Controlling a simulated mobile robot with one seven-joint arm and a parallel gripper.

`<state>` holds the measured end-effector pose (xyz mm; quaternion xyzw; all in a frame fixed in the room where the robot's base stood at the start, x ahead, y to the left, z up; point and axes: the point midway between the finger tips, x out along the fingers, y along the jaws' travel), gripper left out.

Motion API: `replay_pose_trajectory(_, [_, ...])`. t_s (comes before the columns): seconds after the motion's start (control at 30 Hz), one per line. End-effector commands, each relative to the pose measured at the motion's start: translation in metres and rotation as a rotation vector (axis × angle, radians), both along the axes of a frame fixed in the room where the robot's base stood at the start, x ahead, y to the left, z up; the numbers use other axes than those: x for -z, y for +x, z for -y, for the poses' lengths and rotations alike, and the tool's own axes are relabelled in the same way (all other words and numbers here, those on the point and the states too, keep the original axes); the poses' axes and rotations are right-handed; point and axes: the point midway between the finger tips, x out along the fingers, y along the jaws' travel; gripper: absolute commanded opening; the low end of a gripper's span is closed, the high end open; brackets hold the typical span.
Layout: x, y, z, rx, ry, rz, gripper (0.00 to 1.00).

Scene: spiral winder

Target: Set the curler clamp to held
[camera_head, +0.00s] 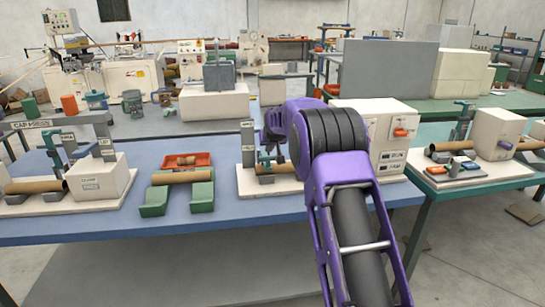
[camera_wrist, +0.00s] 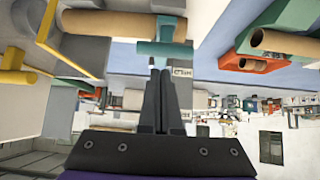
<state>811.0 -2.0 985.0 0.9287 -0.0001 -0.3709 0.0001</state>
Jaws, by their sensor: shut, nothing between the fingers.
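The curler station stands in the middle of the blue table, with a teal clamp (camera_head: 265,160) over a brown tube (camera_head: 277,169) on a white base (camera_head: 262,189). My purple arm hides its right part in the head view. In the wrist view, which looks upside down, the teal clamp (camera_wrist: 163,45) lies across the tube (camera_wrist: 118,23). My gripper (camera_wrist: 160,70) is shut and empty, with its fingertips close to the teal clamp; I cannot tell whether they touch. A small label (camera_wrist: 182,72) is beside the fingertips, too small to read. The clamp's setting is unclear.
A green cradle (camera_head: 152,201) with a tube and an orange tray (camera_head: 203,158) stand to the left, with the cap press (camera_head: 98,183) farther left. A white control box (camera_head: 395,125) stands behind my arm. A yellow bar (camera_wrist: 47,22) is at the left in the wrist view.

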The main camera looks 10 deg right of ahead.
Motion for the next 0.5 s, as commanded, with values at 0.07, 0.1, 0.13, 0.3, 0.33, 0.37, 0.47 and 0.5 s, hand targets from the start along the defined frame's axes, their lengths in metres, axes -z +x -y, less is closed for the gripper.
replay_pose_trajectory(0.07, [-0.02, -0.002, 0.0, 0.0, 0.0, 0.019, 0.0])
replay_pose_trajectory(0.1, [-0.014, -0.009, 0.0, 0.0, 0.0, 0.018, 0.0])
replay_pose_trajectory(0.13, [-0.014, -0.013, 0.0, 0.0, 0.0, 0.019, 0.0])
replay_pose_trajectory(0.3, [-0.009, -0.037, 0.0, 0.0, 0.0, 0.023, 0.0])
replay_pose_trajectory(0.33, [-0.008, -0.042, 0.0, 0.0, 0.0, 0.024, 0.0])
replay_pose_trajectory(0.37, [-0.007, -0.046, 0.0, 0.0, 0.0, 0.024, 0.0])
replay_pose_trajectory(0.47, [-0.003, -0.061, 0.0, 0.0, 0.0, 0.025, 0.0])
replay_pose_trajectory(0.5, [-0.001, -0.067, 0.0, 0.0, 0.0, 0.026, 0.0])
